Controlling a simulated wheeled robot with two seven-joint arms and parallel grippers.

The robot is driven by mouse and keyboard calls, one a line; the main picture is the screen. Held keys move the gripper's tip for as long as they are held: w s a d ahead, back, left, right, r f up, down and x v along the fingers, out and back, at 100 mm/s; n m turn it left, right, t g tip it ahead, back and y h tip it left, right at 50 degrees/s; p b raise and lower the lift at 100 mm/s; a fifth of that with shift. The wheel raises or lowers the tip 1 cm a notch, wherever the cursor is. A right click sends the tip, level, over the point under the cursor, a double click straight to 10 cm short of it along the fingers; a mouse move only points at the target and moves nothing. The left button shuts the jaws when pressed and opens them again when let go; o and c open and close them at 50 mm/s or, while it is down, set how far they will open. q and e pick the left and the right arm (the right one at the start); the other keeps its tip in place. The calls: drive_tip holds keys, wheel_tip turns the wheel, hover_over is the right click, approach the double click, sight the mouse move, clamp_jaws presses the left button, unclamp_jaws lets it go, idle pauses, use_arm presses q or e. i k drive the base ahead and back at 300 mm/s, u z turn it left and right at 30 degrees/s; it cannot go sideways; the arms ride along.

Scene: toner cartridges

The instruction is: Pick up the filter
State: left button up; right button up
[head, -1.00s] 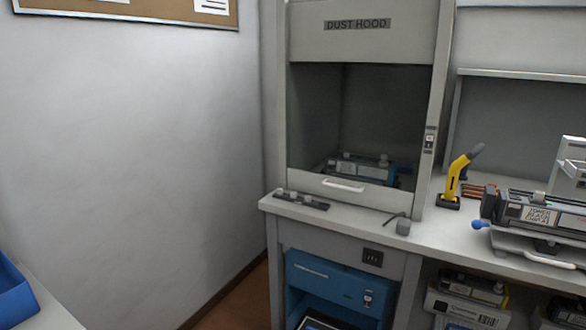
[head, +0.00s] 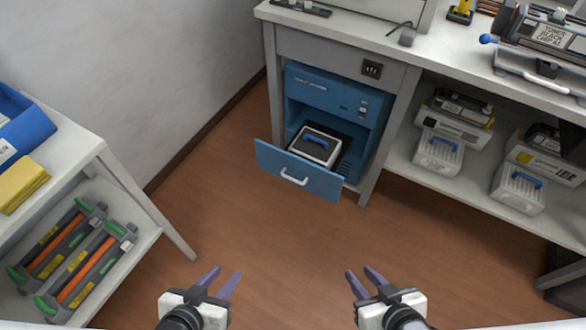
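A white box with a dark top and a blue handle, which looks like a filter (head: 312,153), sits in the pulled-open front of the blue cabinet (head: 330,92) under the bench. Two ribbed white boxes with blue handles, which also look like filters, stand on the lower shelf at right: one nearer the cabinet (head: 437,157) and one further right (head: 514,193). My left gripper (head: 227,271) is open and empty, low in the view over the floor. My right gripper (head: 359,270) is also open and empty, to its right. Both are well apart from every box.
The cabinet's blue front panel (head: 297,173) with a white handle sticks out over the floor. A bench leg (head: 383,150) stands beside it. A white rack (head: 125,180) with blue bin and cartridges is at left. The brown floor (head: 295,235) between is clear.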

sight(321, 149)
drive_tip(key=z, duration=0.05)
drive_tip(key=i, duration=1.15)
drive_tip(key=u, duration=0.2)
